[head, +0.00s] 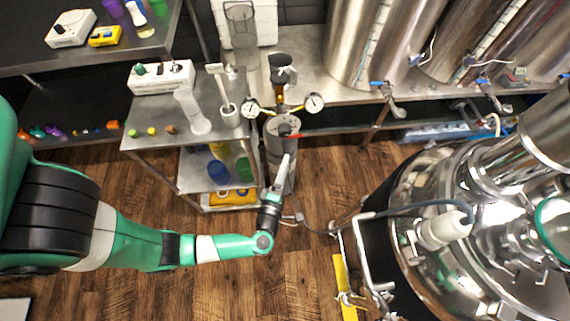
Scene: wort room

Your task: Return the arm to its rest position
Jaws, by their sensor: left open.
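My left arm, green, white and black, comes in from the left edge and runs across above the wooden floor to the middle of the picture. Its wrist bends upward there, and my left gripper (283,165) points toward the top of the picture. The gripper is open, with nothing seen in it. In the picture it overlaps the steel cylinder (283,140) with two gauges; I cannot tell whether they touch. My right gripper is not in view.
A steel cart (160,115) with a white instrument (160,77) stands left of the cylinder. A large shiny vessel (410,185) with pipes fills the lower right. Tall steel tanks (385,40) stand at the back. The wooden floor (190,285) below my arm is clear.

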